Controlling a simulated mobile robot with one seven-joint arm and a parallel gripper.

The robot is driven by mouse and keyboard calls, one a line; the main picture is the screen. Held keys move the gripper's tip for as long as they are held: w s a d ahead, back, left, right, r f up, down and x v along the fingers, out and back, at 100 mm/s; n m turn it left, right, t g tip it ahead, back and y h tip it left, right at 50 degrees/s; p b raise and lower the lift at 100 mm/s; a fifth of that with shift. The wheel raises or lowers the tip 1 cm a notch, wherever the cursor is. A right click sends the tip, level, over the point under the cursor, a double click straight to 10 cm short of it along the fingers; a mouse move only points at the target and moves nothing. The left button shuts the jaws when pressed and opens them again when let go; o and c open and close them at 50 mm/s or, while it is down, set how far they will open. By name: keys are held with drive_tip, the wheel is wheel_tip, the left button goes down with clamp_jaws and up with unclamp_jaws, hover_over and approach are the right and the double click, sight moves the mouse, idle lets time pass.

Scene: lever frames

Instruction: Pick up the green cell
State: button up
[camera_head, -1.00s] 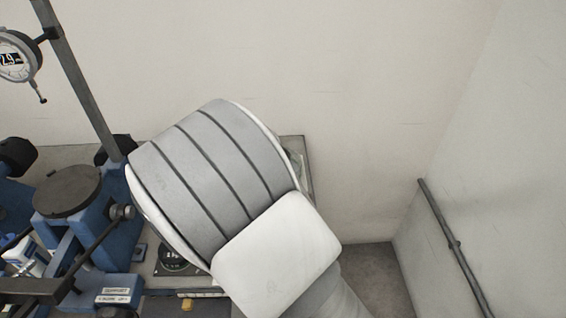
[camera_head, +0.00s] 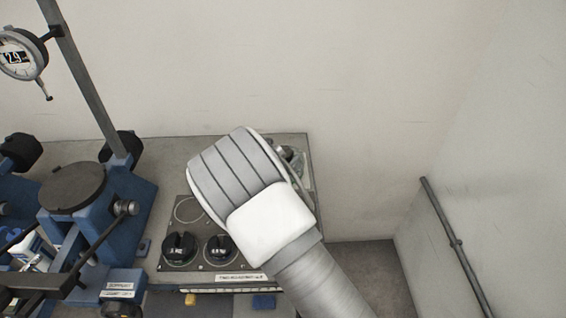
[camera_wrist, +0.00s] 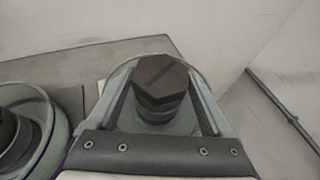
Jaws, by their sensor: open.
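In the wrist view, a dark six-sided cap (camera_wrist: 159,82) tops a round glassy cell (camera_wrist: 193,70) with a faint grey-green tint. I cannot tell for sure that this is the green cell. My gripper (camera_wrist: 160,72) is open, with a finger on each side of the cap. I cannot tell whether they touch it. A second glassy cell (camera_wrist: 54,108) with a dark middle and a purple tint low on its rim stands at the left. In the head view my arm hides the gripper; some glassy shapes (camera_head: 293,158) show just past it.
A grey bench (camera_head: 170,152) runs along the back wall. A panel with black knobs (camera_head: 179,248) lies left of my arm. A blue stand with a round dark plate (camera_head: 72,188) and a dial gauge (camera_head: 20,55) are farther left. A rail (camera_head: 440,212) runs along the right wall.

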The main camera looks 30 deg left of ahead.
clamp_jaws()
idle(0.4)
drive_tip(key=shift+w+r, duration=0.1)
drive_tip(key=shift+r, duration=0.1)
